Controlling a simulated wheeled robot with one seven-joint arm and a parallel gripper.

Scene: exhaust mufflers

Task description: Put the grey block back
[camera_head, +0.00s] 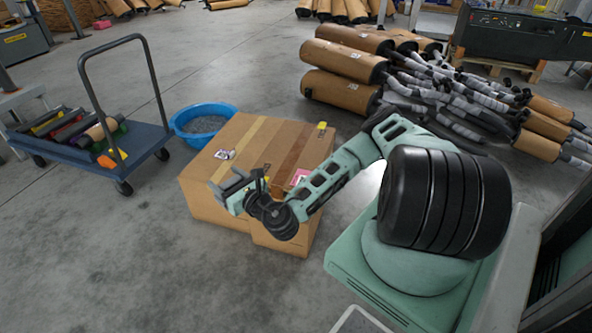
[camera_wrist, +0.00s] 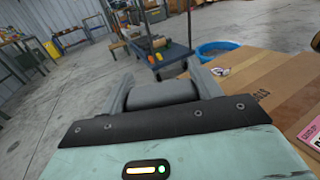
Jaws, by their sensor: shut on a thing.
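My gripper (camera_head: 228,189) is held out over the near left part of a large cardboard box (camera_head: 196,190). In the wrist view my gripper (camera_wrist: 162,90) is shut on a grey block (camera_wrist: 160,95), a smooth bar lying crosswise between the two fingers. In the head view the grey block is small and hard to tell apart from the grey fingers. I cannot tell how far it is above the box.
A blue cart (camera_head: 148,141) with several coloured pieces and a tall handle stands at the left. A blue tub (camera_head: 203,122) of grey bits sits behind the box. Mufflers (camera_head: 340,92) are piled at the back right. The floor at front left is clear.

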